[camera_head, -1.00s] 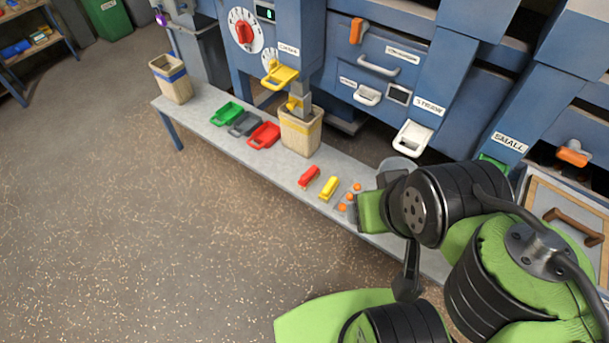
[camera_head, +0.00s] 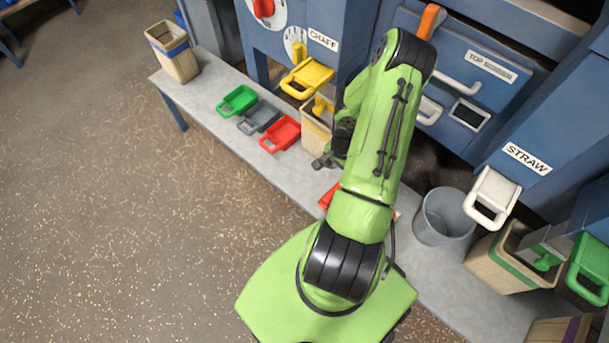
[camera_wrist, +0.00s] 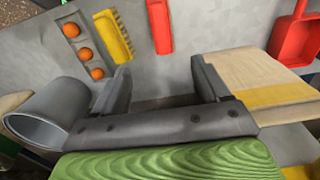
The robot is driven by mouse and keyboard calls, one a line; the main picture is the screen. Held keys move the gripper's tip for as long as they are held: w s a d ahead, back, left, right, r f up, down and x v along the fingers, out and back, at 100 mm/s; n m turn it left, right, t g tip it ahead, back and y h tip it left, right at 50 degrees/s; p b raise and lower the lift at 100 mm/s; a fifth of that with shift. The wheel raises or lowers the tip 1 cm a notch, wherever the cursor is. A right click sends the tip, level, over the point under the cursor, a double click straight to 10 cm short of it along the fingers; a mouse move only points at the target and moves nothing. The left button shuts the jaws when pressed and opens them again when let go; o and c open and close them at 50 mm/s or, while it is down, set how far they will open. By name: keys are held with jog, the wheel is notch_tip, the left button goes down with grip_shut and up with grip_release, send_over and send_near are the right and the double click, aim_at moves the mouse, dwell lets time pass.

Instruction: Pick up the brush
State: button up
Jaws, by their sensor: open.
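In the wrist view a yellow tool (camera_wrist: 114,36) with a bristle-like ridged edge lies on the grey bench; it looks like the brush. A slim red tool (camera_wrist: 160,26) lies to its right. My gripper (camera_wrist: 162,82) is open and empty, its two dark fingers apart, with bare bench showing between them. Both tools lie beyond the fingertips in the picture, and neither is touched. In the head view my arm hides the yellow tool and most of my gripper; only an end of the red tool (camera_head: 328,197) shows.
A grey bucket (camera_wrist: 50,116) stands left of my gripper in the wrist view, and a beige bin (camera_wrist: 270,75) close on the right. Orange balls (camera_wrist: 78,47) sit in a strip. Green, dark and red scoops (camera_head: 280,133) lie along the bench. The blue machine stands behind.

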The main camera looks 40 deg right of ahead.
jog(key=f+b, duration=0.1)
jog(key=f, duration=0.4)
jog(key=f+b, duration=0.2)
jog(key=f, duration=0.4)
jog(key=shift+s+a+f+b, duration=0.1)
jog(key=shift+a+f+b, duration=0.1)
jog(key=shift+f+b, duration=0.1)
notch_tip(320, 180, down, 5)
jog(key=shift+f+b, duration=0.1)
jog(key=shift+b, duration=1.1)
jog(key=c, duration=1.1)
jog(key=shift+r, duration=0.2)
notch_tip(320, 180, up, 10)
jog(key=p, duration=0.4)
jog(key=shift+f, duration=0.1)
